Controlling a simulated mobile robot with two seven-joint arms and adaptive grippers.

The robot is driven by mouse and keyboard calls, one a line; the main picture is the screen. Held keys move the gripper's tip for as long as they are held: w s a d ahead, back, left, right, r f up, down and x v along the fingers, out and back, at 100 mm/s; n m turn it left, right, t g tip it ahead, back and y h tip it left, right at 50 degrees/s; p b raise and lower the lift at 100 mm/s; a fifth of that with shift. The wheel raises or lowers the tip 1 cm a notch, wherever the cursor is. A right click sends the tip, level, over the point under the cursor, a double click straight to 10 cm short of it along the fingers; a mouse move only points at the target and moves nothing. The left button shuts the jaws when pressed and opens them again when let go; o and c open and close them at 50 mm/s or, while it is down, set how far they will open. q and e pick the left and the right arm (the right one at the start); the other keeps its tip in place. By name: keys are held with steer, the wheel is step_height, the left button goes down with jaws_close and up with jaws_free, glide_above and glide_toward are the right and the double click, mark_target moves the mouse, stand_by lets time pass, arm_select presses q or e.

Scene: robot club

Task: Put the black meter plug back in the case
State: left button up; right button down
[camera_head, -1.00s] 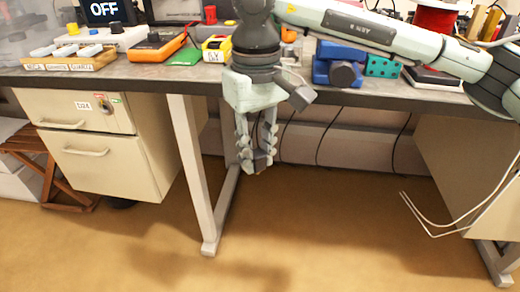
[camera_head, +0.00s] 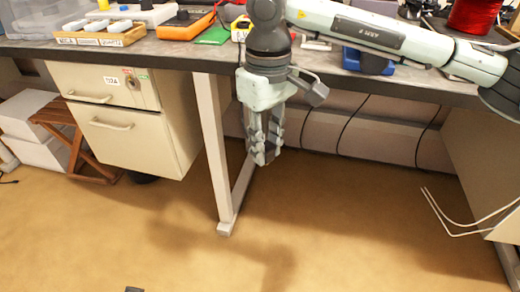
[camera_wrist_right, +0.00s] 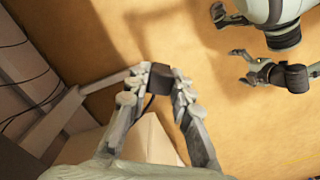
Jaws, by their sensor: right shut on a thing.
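My right gripper (camera_head: 263,150) points down in front of the desk's front edge, below the desktop. In the right wrist view its fingers (camera_wrist_right: 160,84) are shut on a small black piece, which I take for the black meter plug (camera_wrist_right: 160,75). The plug barely shows in the head view, hidden between the fingers. My left gripper (camera_wrist_right: 236,40) shows at the upper right of the wrist view, its fingers apart with nothing seen between them. I cannot pick out the case for sure. An orange and black meter (camera_head: 187,24) lies on the desk.
The desk (camera_head: 180,52) holds a labelled wooden tray (camera_head: 125,40), a green card (camera_head: 214,36), a blue object (camera_head: 368,63) and a red spool (camera_head: 473,15). A drawer unit (camera_head: 130,135) and a desk leg (camera_head: 212,150) stand left of my right gripper.

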steer(key=s+d+r+m, duration=0.1)
steer(key=d+r+m, duration=0.5)
steer(key=r, duration=0.3)
steer(key=shift+s+d+m, duration=0.2)
steer(key=shift+s+m, duration=0.1)
steer(key=w+a+m, duration=0.4)
steer(key=a, duration=0.5)
steer(key=shift+a+m, duration=0.3)
steer(key=shift+f, duration=0.1)
steer(key=s+d+f+n, duration=0.1)
steer(key=f+n, duration=0.2)
steer(key=n, duration=0.2)
steer(key=s+d+f+n, duration=0.1)
steer(key=f+n, duration=0.2)
steer(key=n, duration=0.2)
steer(key=d+f+n, duration=0.2)
steer(key=f+n, duration=0.1)
steer(key=n, duration=0.1)
steer(key=shift+s+d+f+n, duration=0.1)
steer(key=shift+s+n, duration=0.3)
steer(key=shift+s+d+f+n, duration=0.15)
steer(key=shift+f+n, duration=0.25)
steer(key=shift+n, duration=0.2)
steer(key=shift+s+d+f+n, duration=0.15)
steer(key=shift+f+n, duration=0.2)
steer(key=shift+n, duration=0.25)
steer(key=shift+w+d, duration=0.1)
steer(key=shift+w, duration=0.05)
